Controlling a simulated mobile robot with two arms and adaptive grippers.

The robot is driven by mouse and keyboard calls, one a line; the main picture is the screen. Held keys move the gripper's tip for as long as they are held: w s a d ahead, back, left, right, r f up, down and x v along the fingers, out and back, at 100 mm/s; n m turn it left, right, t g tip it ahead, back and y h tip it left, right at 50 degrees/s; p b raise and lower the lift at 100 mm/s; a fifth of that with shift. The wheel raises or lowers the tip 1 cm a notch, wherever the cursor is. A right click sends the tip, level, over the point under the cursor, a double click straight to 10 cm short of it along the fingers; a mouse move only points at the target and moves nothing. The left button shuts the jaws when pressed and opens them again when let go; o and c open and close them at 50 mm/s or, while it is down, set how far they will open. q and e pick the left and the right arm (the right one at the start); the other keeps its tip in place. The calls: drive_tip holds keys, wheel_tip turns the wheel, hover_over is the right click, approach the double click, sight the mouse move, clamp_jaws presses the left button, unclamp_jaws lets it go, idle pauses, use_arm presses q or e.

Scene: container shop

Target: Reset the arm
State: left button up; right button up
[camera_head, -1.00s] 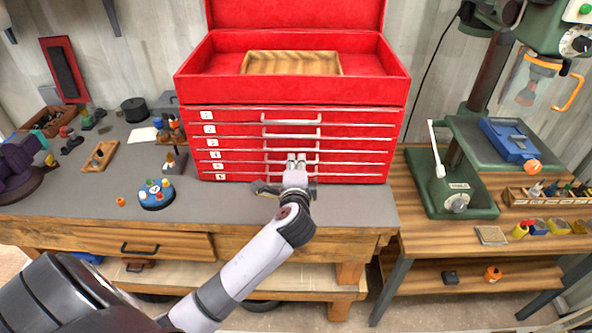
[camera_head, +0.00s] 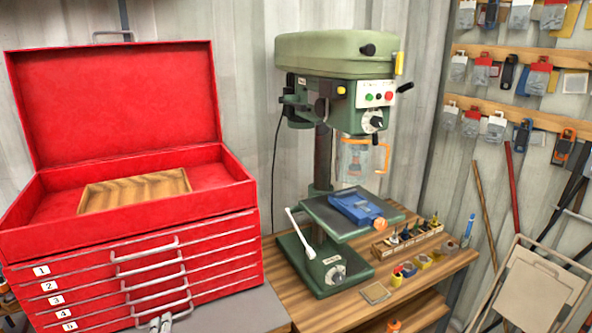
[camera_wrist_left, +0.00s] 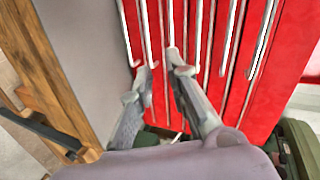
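My left gripper (camera_head: 161,323) shows only as fingertips at the bottom edge of the head view, in front of the red tool chest (camera_head: 232,244) and close to its lower drawer handles. In the left wrist view, the left gripper (camera_wrist_left: 160,66) has its two fingers apart, with nothing seen held between them. The fingertips point at the red drawer fronts (camera_wrist_left: 225,75) and their metal handles; whether they touch a handle I cannot tell. The rest of the left arm is outside the head view. My right gripper is not in view.
The chest's lid is up, with a wooden tray (camera_head: 88,199) in its top. A green drill press (camera_head: 340,55) stands to the right on a wooden table (camera_head: 385,313), beside a bit holder (camera_head: 408,238). A folded chair (camera_head: 530,285) is at far right.

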use_arm(q)
drive_tip(key=s+d+f+n+g+h, duration=0.2)
drive_tip(key=s+d+f+n+g, duration=0.15)
drive_tip(key=s, duration=0.55)
drive_tip(key=s+d+f+n+g+h, duration=0.2)
drive_tip(key=s+d+f+h, duration=0.15)
drive_tip(key=s, duration=0.45)
drive_tip(key=s+d+f+n+g+h, duration=0.2)
drive_tip(key=s+d+f+n+g, duration=0.15)
drive_tip(key=s, duration=0.55)
wheel_tip(320, 180, down, 35)
drive_tip(key=s+m+b, duration=0.1)
drive_tip(key=s+b, duration=0.1)
drive_tip(key=b, duration=0.5)
drive_tip(key=s+a+f+g+b, duration=0.1)
drive_tip(key=s+f+b, duration=0.1)
drive_tip(key=s+f, duration=0.6)
drive_tip(key=s+a+f+b, duration=0.1)
drive_tip(key=s+f+b, duration=0.2)
drive_tip(key=s+f, duration=0.5)
wheel_tip(320, 180, down, 4)
drive_tip(key=shift+f+g, duration=0.1)
drive_tip(key=shift+g, duration=0.3)
